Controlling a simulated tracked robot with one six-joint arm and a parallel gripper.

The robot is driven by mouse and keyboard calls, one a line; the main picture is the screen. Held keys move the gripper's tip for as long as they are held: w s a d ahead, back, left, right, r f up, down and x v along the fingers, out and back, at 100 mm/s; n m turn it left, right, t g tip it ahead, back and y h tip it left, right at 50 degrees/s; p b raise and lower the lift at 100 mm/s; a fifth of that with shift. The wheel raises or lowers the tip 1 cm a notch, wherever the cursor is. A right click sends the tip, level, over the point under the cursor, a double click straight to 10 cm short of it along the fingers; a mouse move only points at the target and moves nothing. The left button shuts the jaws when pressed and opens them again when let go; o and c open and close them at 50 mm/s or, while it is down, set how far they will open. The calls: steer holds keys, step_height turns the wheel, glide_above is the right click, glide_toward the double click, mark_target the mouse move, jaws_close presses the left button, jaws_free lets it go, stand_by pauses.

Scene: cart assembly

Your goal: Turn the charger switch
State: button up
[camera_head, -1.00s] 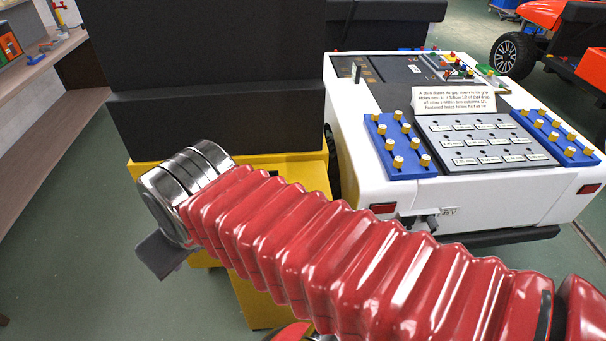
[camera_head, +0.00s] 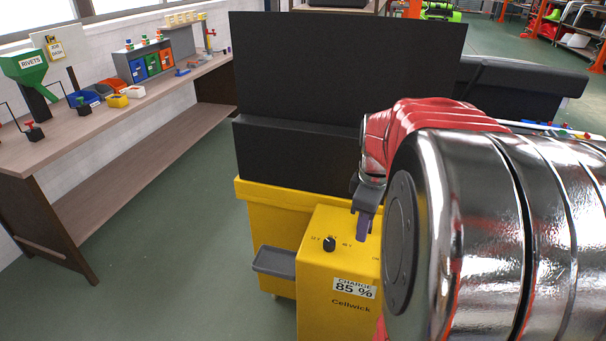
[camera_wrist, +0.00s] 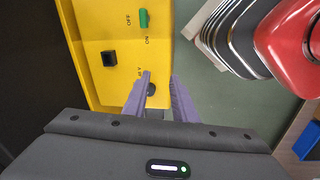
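The yellow charger (camera_head: 318,280) stands in front of a black-backed yellow cart, with a label reading "CHARGE 85 %". A black round knob (camera_head: 329,243) sits on its top by voltage markings. In the wrist view, a green switch (camera_wrist: 144,18) lies between the words OFF and ON, and a black square part (camera_wrist: 109,58) is below it. My gripper (camera_wrist: 160,80) is open, its two purple-grey fingers apart over the charger's edge. A dark round knob (camera_wrist: 151,88) shows between them, partly hidden by the left finger; contact cannot be told.
The black panel (camera_head: 340,90) rises behind the charger. A small grey shelf (camera_head: 274,262) juts out at its left. A wooden workbench (camera_head: 110,130) with bins stands at the left, with clear green floor between. My arm hides the right side.

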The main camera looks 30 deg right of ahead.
steer(key=s+d+f, duration=0.1)
steer(key=d, duration=0.2)
steer(key=s+d+f+n, duration=0.1)
steer(key=d+f, duration=0.1)
steer(key=d, duration=0.1)
steer(key=s+d+f+n+g, duration=0.1)
steer(key=d+f, duration=0.1)
steer(key=d, duration=0.2)
steer(key=shift+s+y, duration=0.3)
steer(key=shift+y, duration=0.1)
steer(key=shift+r, duration=0.1)
